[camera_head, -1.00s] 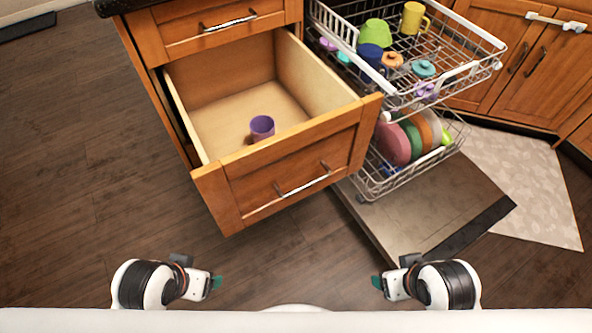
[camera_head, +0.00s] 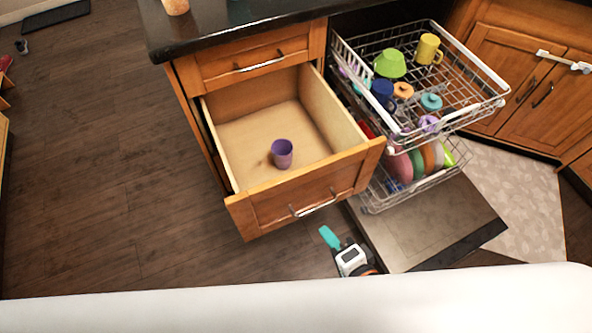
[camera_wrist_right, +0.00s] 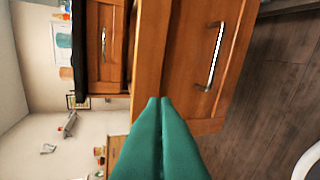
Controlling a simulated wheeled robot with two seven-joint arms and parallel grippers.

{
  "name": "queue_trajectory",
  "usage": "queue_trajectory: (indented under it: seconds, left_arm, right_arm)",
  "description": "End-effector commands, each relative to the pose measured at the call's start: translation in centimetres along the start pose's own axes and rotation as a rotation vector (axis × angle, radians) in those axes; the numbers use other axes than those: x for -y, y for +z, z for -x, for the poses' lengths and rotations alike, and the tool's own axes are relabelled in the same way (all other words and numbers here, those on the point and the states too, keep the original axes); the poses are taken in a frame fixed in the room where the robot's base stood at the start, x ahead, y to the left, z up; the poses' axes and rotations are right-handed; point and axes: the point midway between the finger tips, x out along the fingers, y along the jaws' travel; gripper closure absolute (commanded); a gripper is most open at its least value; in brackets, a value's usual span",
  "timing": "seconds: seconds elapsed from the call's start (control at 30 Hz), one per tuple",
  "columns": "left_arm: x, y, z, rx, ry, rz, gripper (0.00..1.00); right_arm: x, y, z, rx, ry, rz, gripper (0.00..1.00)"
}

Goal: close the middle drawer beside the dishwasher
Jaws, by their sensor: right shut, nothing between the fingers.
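The middle drawer (camera_head: 305,202) stands pulled out beside the open dishwasher, with a purple cup (camera_head: 282,153) inside it. Its front has a metal bar handle (camera_head: 315,207). My right gripper (camera_head: 329,237) is below the drawer front, near its right half, apart from the handle in the head view. In the right wrist view its green fingers (camera_wrist_right: 160,140) are together and empty, pointing toward the edge of the drawer front (camera_wrist_right: 185,70). Whether they touch it I cannot tell. The handle (camera_wrist_right: 215,55) shows to the right of the fingertips. My left gripper is out of view.
The dishwasher's upper rack (camera_head: 470,80) is pulled out with cups and bowls, and the lower rack (camera_head: 415,190) holds plates. Its door (camera_head: 425,225) lies open to the right of my right gripper. The floor left of the drawer is clear.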

Motion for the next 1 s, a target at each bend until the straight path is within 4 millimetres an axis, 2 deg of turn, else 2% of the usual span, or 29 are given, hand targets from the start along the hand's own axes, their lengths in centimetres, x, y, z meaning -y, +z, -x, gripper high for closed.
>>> queue_trajectory:
  seconds: [0.03,0.13,0.27,0.37,0.8,1.0]
  left_arm:
    - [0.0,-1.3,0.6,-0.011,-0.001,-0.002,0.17]
    - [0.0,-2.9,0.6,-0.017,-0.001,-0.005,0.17]
    - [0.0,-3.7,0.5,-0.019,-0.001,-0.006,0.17]
    - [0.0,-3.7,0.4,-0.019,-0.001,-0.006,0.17]
    - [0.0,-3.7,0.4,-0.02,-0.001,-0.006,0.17]
    - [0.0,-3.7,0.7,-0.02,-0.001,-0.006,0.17]
  right_arm:
    - [-0.9,0.2,0.5,0.024,0.013,-0.047,1.0]
    - [-1.2,0.5,0.9,0.061,0.037,-0.112,1.0]
    - [-1.2,0.7,0.7,0.079,0.048,-0.143,1.0]
    - [-1.2,0.8,-0.4,0.081,0.051,-0.143,1.0]
    - [-1.6,1.5,-9.3,0.078,0.05,-0.139,1.0]
    - [-2.6,1.9,-11.8,0.078,0.049,-0.138,1.0]
